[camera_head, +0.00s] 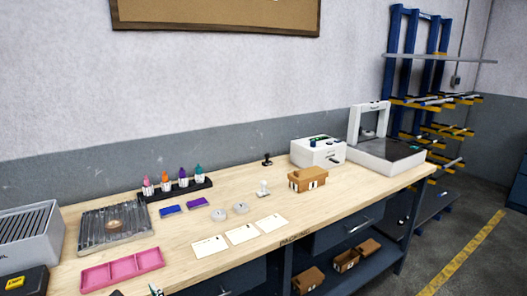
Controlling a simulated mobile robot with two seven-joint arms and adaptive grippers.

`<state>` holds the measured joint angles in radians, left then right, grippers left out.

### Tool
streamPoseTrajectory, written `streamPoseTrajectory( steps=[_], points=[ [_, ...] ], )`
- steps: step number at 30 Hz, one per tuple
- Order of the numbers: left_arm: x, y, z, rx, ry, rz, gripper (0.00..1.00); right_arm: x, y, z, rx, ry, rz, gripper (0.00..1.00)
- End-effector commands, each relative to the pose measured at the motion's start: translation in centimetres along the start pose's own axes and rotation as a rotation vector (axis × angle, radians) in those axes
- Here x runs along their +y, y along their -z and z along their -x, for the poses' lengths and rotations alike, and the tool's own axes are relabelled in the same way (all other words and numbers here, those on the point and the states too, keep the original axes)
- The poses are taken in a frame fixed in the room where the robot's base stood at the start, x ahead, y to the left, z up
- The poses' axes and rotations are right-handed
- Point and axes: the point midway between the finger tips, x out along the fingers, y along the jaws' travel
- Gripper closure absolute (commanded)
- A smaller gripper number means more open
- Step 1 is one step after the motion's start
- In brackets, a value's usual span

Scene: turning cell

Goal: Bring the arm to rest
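Neither of my arms and neither gripper can be clearly made out in the head view. A small dark shape and a small white and green shape (155,289) are cut off by the bottom edge of the picture, and I cannot tell what they are. The wooden-topped packing bench (180,262) runs across the view from lower left to right.
On the bench are a pink tray (122,269), a ribbed metal tray (92,236), a bottle rack (178,190), white cards (242,234), a cardboard box (308,179), a white device (317,151) and a larger white machine (376,153). Floor (430,258) shows clear at right.

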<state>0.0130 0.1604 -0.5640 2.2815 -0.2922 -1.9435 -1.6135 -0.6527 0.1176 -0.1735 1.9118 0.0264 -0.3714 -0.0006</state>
Motion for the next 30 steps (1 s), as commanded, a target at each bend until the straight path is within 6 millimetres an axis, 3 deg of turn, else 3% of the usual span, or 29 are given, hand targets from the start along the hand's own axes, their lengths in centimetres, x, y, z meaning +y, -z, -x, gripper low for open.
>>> streamPoseTrajectory(
  steps=[2, 11, 16, 21, 24, 30],
  points=[
    [-0.2, 1.2, -0.3, 0.022, 0.016, 0.035, 0.43, 0.0, -0.1, 0.0, -0.001, 0.000, 0.000, 0.60],
    [-3.1, 13.8, -1.9, 0.319, 0.158, 0.630, 0.43, 0.0, -0.2, 0.1, -0.003, 0.002, 0.005, 0.60],
    [-3.2, 22.2, -1.1, 0.560, 0.138, 1.121, 0.43, 0.0, 0.3, -0.1, 0.005, 0.001, 0.003, 0.60],
    [-1.5, 29.2, 0.6, 0.777, 0.015, 1.662, 0.43, 0.0, 0.2, -0.1, 0.003, 0.001, 0.002, 0.60],
    [0.1, 31.9, 1.6, 0.863, -0.079, 1.951, 0.43, 0.0, 0.2, 0.0, 0.003, 0.001, 0.002, 0.60],
    [2.7, 34.3, 2.8, 0.943, -0.213, 2.323, 0.43, 0.1, -0.1, 0.0, -0.001, 0.000, 0.002, 0.60]
  ],
)
